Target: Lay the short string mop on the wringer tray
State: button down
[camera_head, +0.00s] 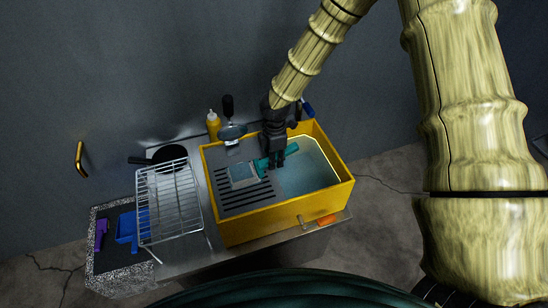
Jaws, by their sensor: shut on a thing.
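The yellow bucket (284,218) stands on a counter. Its left part holds the grey slotted wringer tray (236,201), and its right part holds bluish water (312,178). The short string mop has a teal handle (292,150) and a pale grey-blue head (243,174). The head is over the upper part of the slotted tray; I cannot tell whether it touches. My gripper (275,162) points down into the bucket near the border of tray and water. It is shut on the teal handle and hides part of it.
A wire rack (170,204) stands left of the bucket, with a black pan (166,156) behind it. A yellow bottle (213,124) and a black-handled utensil (229,106) are behind the bucket. An orange item (326,220) lies at the front edge. Blue (127,228) and purple (101,235) items lie far left.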

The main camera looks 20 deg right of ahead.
jog(key=shift+f, duration=0.1)
jog(key=c, duration=1.1)
grip_release()
notch_tip(320, 180, up, 12)
